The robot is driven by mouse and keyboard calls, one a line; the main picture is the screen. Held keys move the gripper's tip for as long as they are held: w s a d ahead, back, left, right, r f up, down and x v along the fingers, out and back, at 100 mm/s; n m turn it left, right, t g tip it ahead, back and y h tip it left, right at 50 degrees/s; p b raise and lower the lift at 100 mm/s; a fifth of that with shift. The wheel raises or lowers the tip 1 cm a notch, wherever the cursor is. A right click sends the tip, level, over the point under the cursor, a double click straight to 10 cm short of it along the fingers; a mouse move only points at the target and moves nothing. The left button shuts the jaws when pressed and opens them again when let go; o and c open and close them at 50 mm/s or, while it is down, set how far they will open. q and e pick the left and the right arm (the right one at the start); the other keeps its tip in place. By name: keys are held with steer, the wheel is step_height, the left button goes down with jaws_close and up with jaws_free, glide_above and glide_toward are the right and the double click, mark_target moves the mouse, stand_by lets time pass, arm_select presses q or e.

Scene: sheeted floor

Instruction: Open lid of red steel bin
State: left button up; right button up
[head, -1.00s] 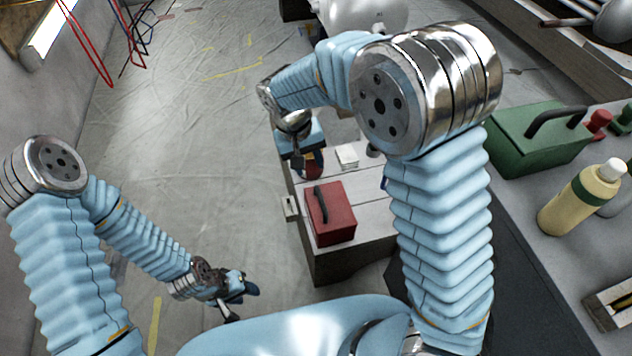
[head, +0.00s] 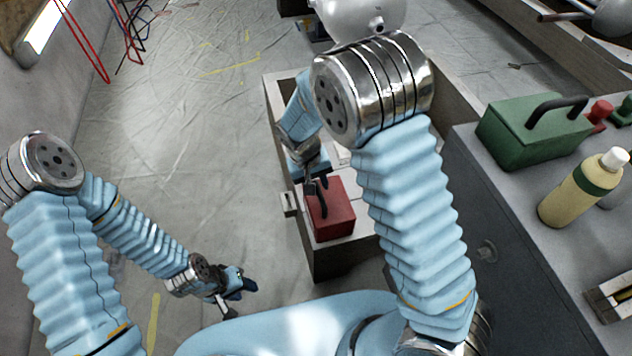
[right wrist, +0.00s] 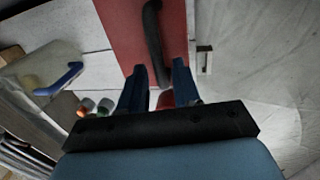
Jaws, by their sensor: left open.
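The red steel bin (head: 333,215) sits on top of a low cabinet. Its black handle (right wrist: 153,45) shows in the right wrist view, running along the red lid (right wrist: 125,35); the lid looks shut. My right gripper (head: 316,188) is over the bin in the head view and hides part of the handle. In the right wrist view its two dark fingers (right wrist: 160,85) are apart, with the near end of the handle between or just beyond them; contact cannot be told. My left gripper (head: 240,290) is open and empty, low at the left, away from the bin.
The low cabinet (head: 335,262) has a light top. At the right, a grey workbench (head: 525,225) holds a green toolbox (head: 530,135) and a yellow bottle (head: 575,195). Open sheeted floor (head: 190,150) lies left of the cabinet.

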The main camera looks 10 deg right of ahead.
jaws_close()
